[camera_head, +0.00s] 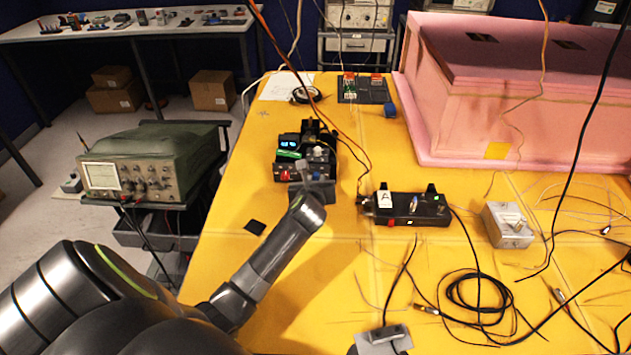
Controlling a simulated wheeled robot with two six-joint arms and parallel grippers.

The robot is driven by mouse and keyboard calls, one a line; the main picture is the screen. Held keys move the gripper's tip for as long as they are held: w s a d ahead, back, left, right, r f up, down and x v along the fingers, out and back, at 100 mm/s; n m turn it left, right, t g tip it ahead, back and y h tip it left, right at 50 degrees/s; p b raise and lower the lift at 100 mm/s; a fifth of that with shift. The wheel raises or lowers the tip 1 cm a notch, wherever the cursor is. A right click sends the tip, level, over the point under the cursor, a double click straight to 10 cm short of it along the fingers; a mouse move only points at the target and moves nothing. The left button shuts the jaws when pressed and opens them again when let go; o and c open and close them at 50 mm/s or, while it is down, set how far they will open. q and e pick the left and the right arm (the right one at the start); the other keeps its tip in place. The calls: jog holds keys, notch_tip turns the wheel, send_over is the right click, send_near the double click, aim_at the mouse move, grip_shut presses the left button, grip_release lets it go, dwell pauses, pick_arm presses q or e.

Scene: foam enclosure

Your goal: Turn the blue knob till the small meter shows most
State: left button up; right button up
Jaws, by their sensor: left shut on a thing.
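A small black instrument unit (293,172) stands on the yellow table, with a lit blue display (289,142), a green part and a red button on it. My left gripper (313,178) reaches in from the lower left to the unit's right front side. Its fingers are shut at a small bluish knob (317,175), which they largely cover. A pale grey knob shows just above it. No pointer or reading on a small meter can be made out at this size. My right gripper is not in view.
A black box marked A (408,207) and a grey metal box (508,224) stand to the right. Loose black cables (478,300) lie at the lower right. A pink foam enclosure (500,100) fills the back right. A green oscilloscope (150,163) stands left of the table.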

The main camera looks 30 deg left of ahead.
pick_arm(q)
jog(key=shift+d+r+m+p, duration=0.1)
jog(key=shift+r+m+p, duration=0.15)
jog(key=shift+p, duration=0.6)
grip_shut()
jog(key=m+g+y+p, duration=0.1)
jog(key=m+p, duration=0.1)
jog(key=p, duration=0.2)
jog(key=shift+w+d+y, duration=0.1)
jog(key=shift+d+y, duration=0.05)
jog(key=shift+y, duration=0.15)
jog(key=shift+d+f+m+g+y+p, duration=0.1)
jog(key=shift+m+g+y+p, duration=0.3)
jog(key=shift+m+p, duration=0.6)
jog(key=shift+w+f+m+y+p, duration=0.1)
jog(key=shift+f+m+y+p, duration=0.1)
jog(key=shift+m+y+p, duration=0.55)
jog(key=o, duration=0.9)
grip_release()
